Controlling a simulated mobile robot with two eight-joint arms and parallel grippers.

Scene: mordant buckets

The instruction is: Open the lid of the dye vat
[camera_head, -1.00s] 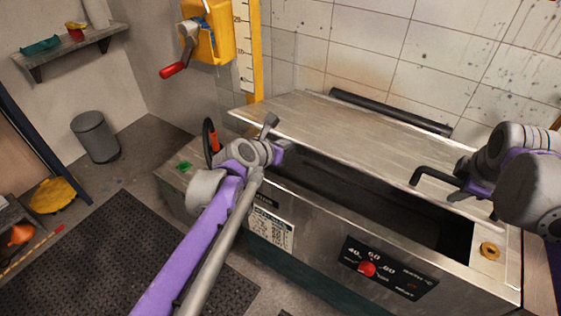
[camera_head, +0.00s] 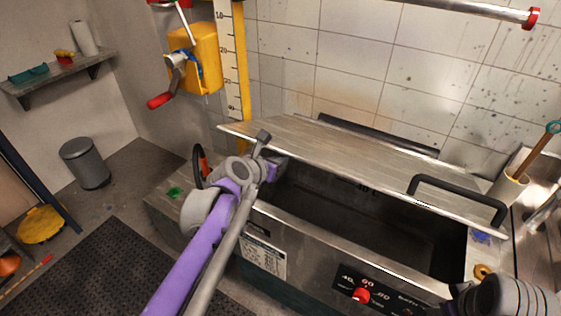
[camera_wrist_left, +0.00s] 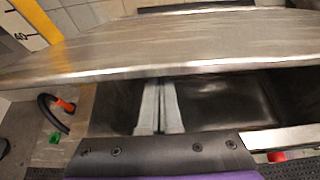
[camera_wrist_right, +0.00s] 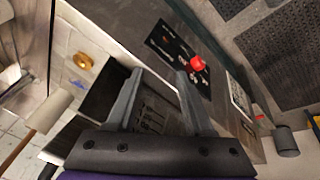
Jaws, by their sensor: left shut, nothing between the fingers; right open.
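The dye vat (camera_head: 300,252) is a long steel box with its front trough opening (camera_head: 340,218) dark and exposed. Its steel lid (camera_head: 335,150) is tilted partly up, hinged at the back wall. The black lid handle (camera_head: 455,188) is at the right of the lid's front edge, with no gripper on it. My left gripper (camera_head: 275,163) is at the lid's left front edge. In the left wrist view its shut, empty fingers (camera_wrist_left: 158,105) are below the lid edge, over the trough; contact is unclear. My right gripper (camera_wrist_right: 158,88) is open and empty, by the vat's right front.
A red knob (camera_head: 361,295) is on the vat's front panel. A yellow crank box (camera_head: 193,60) and a yellow scale (camera_head: 232,60) are on the wall at left. A pot with a brush (camera_head: 508,187) stands at right. A grey bin (camera_head: 85,163) stands on the floor.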

